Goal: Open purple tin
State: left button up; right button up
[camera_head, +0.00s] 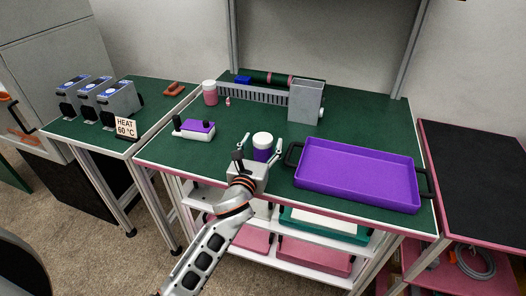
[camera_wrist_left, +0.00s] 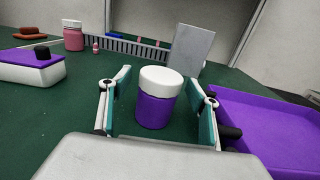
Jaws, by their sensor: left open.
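The purple tin (camera_head: 262,148) is a short purple cylinder with a white lid, standing upright on the green worktop. In the left wrist view the tin (camera_wrist_left: 155,108) stands between the two fingers, and its white lid (camera_wrist_left: 161,80) is on. My left gripper (camera_head: 260,150) is open, with one finger on each side of the tin and a visible gap to each. In the left wrist view the left gripper (camera_wrist_left: 160,105) shows teal pads facing the tin. My right gripper is not in view.
A purple tray (camera_head: 358,177) with dark handles lies close on the right. A white and purple box (camera_head: 194,128) stands on the left. A pink jar (camera_head: 210,93), a grey rack (camera_head: 255,94) and a metal box (camera_head: 306,101) stand behind. Green worktop is free left of the tin.

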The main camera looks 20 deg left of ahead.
pick_arm(q)
jog(key=shift+w, duration=0.65)
jog(key=shift+r, duration=0.1)
jog(key=c, duration=1.5)
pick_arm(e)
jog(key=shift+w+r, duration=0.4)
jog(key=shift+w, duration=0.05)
pick_arm(q)
jog(key=shift+r, duration=0.5)
notch_tip(320, 180, up, 19)
jog(key=p, duration=0.5)
jog(key=shift+p, duration=0.4)
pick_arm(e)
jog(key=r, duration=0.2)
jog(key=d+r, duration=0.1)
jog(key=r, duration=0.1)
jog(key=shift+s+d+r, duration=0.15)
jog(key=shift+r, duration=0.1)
